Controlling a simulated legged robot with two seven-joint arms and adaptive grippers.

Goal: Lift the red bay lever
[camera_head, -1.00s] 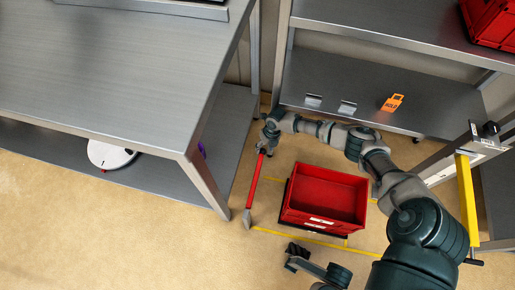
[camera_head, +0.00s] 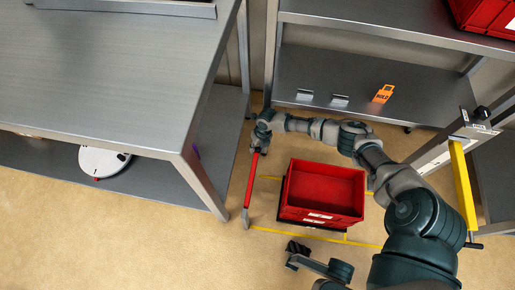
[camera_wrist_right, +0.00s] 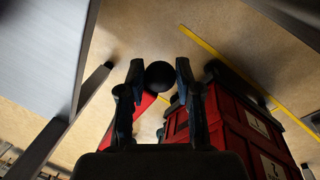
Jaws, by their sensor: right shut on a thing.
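The red lever (camera_head: 251,181) is a long red bar beside the table leg, with its grey foot (camera_head: 245,217) near the floor. My right gripper (camera_head: 258,149) is at the lever's far end. In the right wrist view, the fingers (camera_wrist_right: 152,72) are shut around the lever's end, with a black ball knob (camera_wrist_right: 160,75) between the fingertips and the red bar (camera_wrist_right: 144,106) running below it. The left gripper (camera_head: 297,248) is near the bottom of the head view, in front of the red crate and away from the lever. Its fingers are too dark to read.
A red crate (camera_head: 322,192) stands right of the lever within yellow floor lines (camera_head: 313,235). A metal table (camera_head: 110,75) stands close on the left, a white disc-shaped device (camera_head: 103,161) under it. A shelf (camera_head: 350,75) with an orange tag (camera_head: 383,93) is behind.

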